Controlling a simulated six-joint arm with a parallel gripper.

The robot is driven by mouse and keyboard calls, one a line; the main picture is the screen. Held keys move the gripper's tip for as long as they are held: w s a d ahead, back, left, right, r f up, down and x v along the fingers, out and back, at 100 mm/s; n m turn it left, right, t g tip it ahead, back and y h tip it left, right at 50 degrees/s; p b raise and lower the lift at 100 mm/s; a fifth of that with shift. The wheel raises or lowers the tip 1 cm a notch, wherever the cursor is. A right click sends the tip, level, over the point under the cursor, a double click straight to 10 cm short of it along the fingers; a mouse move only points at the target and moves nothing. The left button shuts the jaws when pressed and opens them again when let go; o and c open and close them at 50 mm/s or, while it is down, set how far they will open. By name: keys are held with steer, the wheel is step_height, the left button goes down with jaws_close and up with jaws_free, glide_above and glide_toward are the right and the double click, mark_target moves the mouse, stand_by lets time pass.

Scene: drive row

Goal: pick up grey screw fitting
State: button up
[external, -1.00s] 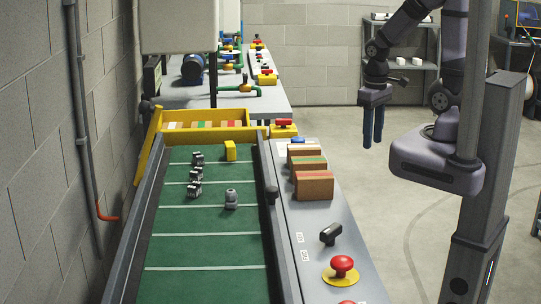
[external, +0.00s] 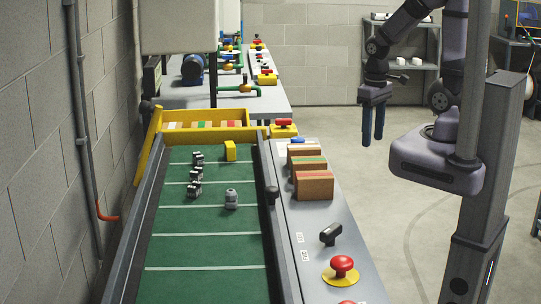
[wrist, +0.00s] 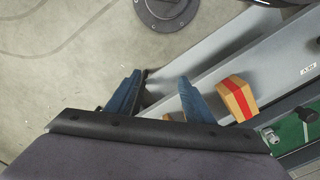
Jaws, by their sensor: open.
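The grey screw fitting (external: 231,199) stands on the green belt (external: 190,255), right of the middle, in the external view. A small pale grey piece (wrist: 270,135) on the green surface at the lower right of the wrist view may be this fitting; I cannot tell for sure. My gripper (external: 373,138) hangs with its blue fingers pointing down, right of the belt and of the grey side panel, well apart from the fitting. In the wrist view my gripper (wrist: 160,78) is open with nothing between the fingers.
Several dark ribbed pieces (external: 195,175) and a yellow block (external: 230,151) are on the belt. Boxes (external: 314,185), a black handle (external: 330,234) and a red button (external: 342,264) stand on the side panel. A yellow bin (external: 205,118) is at the far end.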

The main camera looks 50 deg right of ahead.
step_height(320, 180, up, 5)
steer(key=w+a+f+m+g+y+b, duration=0.2)
steer(key=w+a+m+y+b, duration=0.5)
steer(key=w+a, duration=0.75)
steer(key=m+g+y+b, duration=0.4)
steer(key=m+y+b, duration=0.1)
steer(key=m+b, duration=0.1)
glide_toward(233, 192)
step_height(233, 192, up, 9)
step_height(233, 192, down, 11)
steer(key=shift+w+a+f, duration=0.15)
steer(key=shift+p+x, duration=0.9)
steer(key=shift+x, duration=2.8)
steer(key=shift+w, duration=0.1)
steer(key=c, duration=1.1)
